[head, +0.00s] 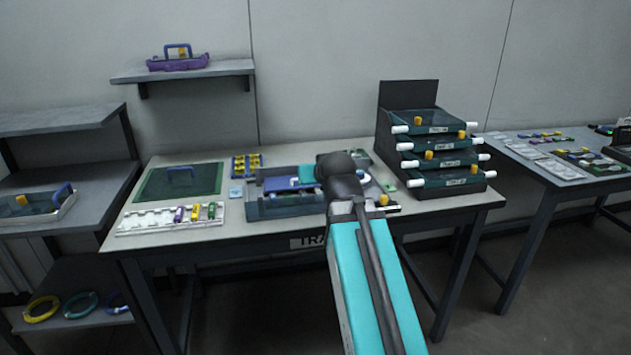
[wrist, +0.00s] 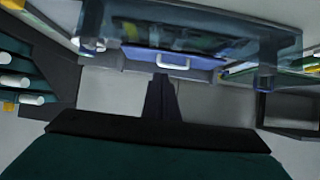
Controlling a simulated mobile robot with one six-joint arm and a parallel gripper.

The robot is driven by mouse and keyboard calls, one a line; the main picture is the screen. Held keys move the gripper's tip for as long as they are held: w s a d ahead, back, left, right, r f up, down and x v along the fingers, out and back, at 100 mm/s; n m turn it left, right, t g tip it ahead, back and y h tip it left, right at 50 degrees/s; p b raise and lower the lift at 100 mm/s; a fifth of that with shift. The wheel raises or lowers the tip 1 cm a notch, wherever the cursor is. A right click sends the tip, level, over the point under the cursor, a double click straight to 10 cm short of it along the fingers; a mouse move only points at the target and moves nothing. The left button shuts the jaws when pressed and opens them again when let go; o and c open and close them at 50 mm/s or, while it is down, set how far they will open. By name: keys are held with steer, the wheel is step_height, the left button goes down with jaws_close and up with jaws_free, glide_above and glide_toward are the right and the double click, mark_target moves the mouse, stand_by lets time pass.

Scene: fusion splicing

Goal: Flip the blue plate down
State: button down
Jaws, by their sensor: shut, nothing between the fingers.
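In the wrist view a blue plate (wrist: 145,54) with a white handle (wrist: 172,66) shows beyond my gripper (wrist: 161,82), partly behind a see-through bluish panel. My gripper's dark fingers are shut and empty, pointing toward the handle with a gap showing in the picture. In the head view my arm hides the gripper and part of the fixture.
A stack of drawers with white knobs (head: 438,152) stands right of the fixture. A green mat (head: 180,181) and a white rack (head: 150,222) with coloured pieces lie to its left. A wall shelf (head: 205,72) hangs behind.

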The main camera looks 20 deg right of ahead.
steer(key=shift+s+a+f+b, duration=0.1)
steer(key=shift+s+f+b, duration=0.05)
steer(key=shift+s+b, duration=0.55)
steer(key=shift+s+a+f+b, duration=0.1)
steer(key=shift+s+b, duration=0.4)
steer(key=shift+b, duration=0.25)
